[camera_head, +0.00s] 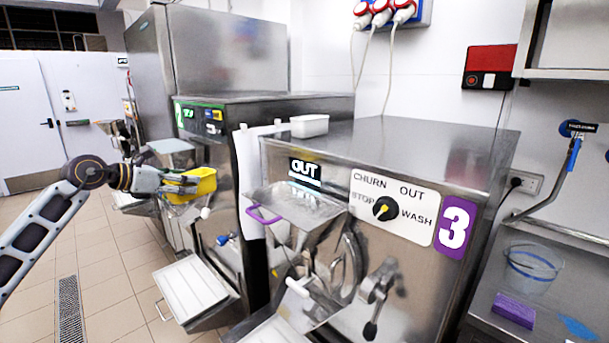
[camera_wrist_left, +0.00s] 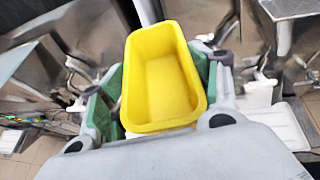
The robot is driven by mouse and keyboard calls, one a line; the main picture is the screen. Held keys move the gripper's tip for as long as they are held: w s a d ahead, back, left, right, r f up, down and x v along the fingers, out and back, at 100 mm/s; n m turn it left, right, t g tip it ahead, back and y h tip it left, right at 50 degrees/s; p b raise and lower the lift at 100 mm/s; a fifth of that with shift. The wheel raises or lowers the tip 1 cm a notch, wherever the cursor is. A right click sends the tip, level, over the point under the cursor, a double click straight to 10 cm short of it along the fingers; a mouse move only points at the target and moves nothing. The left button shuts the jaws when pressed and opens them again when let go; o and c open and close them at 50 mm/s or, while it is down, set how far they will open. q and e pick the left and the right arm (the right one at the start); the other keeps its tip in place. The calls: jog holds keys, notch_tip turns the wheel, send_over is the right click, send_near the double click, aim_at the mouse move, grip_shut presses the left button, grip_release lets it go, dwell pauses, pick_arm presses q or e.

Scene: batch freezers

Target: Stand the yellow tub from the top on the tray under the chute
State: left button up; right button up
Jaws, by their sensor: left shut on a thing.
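My left gripper (camera_head: 178,184) is shut on the yellow tub (camera_head: 200,185) and holds it in the air, in front of the middle machine. In the left wrist view the yellow tub (camera_wrist_left: 163,80) sits between the green-lined fingers, its open top showing and its inside empty. A white tray (camera_head: 190,289) stands out low at the front of the middle machine, below and apart from the tub. The chute of that machine is not clear to see behind the gripper and tub. My right gripper is not in view.
The machine marked 3 (camera_head: 390,170) stands at the right, with a hopper with a purple handle (camera_head: 265,213) jutting from its front. A white tub (camera_head: 309,126) is on its top. A side counter holds a clear container (camera_head: 532,268) and a purple block (camera_head: 514,310). Open tiled floor lies at the left.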

pick_arm(q)
jog(key=shift+m+g+h, duration=0.3)
jog(key=shift+m+h, duration=0.1)
jog(key=f, duration=0.2)
jog(key=s+d+f, duration=0.1)
jog(key=f, duration=0.1)
jog(key=s+f, duration=0.1)
jog(key=f, duration=0.1)
jog(key=shift+s+d, duration=0.2)
jog(key=shift+d, duration=0.1)
jog(key=shift+s+d+f+m+g+h, duration=0.85)
jog(key=shift+s+d+f, duration=0.6)
jog(key=shift+s+f, duration=3.7)
jog(key=shift+s+d+f+m+g+h, duration=0.8)
jog(key=shift+s+d+f, duration=0.65)
jog(key=shift+s+f, duration=3.7)
jog(key=shift+n+t+y, duration=0.25)
jog(key=shift+t+y, duration=0.2)
jog(key=shift+t, duration=0.1)
jog(key=d, duration=0.4)
jog(key=shift+w+d+r, duration=0.2)
jog(key=shift+w, duration=0.05)
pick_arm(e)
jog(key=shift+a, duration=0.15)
